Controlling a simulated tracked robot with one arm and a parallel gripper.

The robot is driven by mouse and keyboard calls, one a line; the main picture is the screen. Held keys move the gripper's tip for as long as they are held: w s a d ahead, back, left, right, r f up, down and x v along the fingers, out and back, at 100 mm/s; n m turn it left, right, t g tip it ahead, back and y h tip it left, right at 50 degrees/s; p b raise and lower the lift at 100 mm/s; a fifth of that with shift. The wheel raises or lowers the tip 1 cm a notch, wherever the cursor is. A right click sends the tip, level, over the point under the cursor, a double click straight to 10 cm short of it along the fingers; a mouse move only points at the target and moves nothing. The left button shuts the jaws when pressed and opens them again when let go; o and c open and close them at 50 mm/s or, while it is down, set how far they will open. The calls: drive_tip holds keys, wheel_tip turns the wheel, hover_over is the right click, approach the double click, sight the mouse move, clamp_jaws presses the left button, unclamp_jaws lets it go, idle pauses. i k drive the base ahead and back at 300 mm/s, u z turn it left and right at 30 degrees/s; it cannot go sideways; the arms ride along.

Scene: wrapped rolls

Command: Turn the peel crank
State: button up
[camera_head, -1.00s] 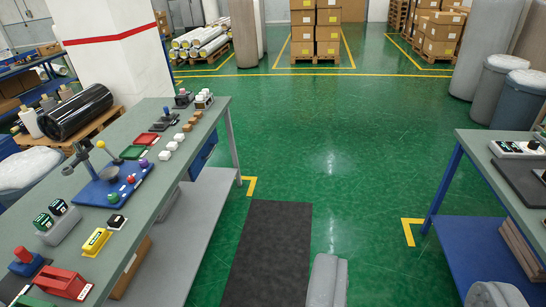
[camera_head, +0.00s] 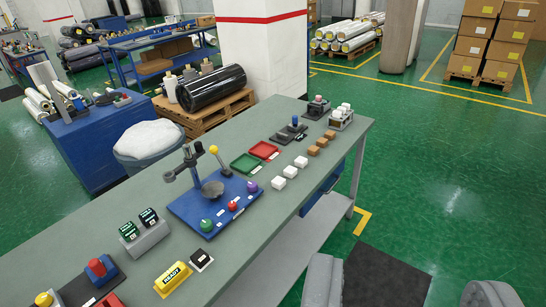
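My gripper (camera_head: 406,286) shows at the bottom right edge as two grey rounded fingers set wide apart, with nothing between them. A blue board (camera_head: 188,208) lies on the long bench at centre left. It carries a grey post with an arm (camera_head: 190,165), a lever with a yellow knob (camera_head: 214,149), a dark round disc (camera_head: 212,189), and green, red and purple knobs. No part is clearly marked as the peel crank; I cannot tell for sure which it is. My gripper is apart from all of these, off the bench's right side.
The long bench top (camera_head: 240,240) also holds a yellow READY block (camera_head: 173,277), a grey block with two dark green cubes (camera_head: 145,238), green and red trays (camera_head: 246,163), and white and brown blocks. A white pillar (camera_head: 260,50) and black roll (camera_head: 211,88) stand behind. Green floor is open at right.

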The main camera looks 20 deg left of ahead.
sight(96, 265)
drive_tip(key=u, duration=0.75)
drive_tip(key=i, duration=1.2)
drive_tip(key=u, duration=0.65)
drive_tip(key=k, duration=0.85)
drive_tip(key=u, duration=0.15)
drive_tip(key=i, duration=0.85)
drive_tip(key=z, duration=0.05)
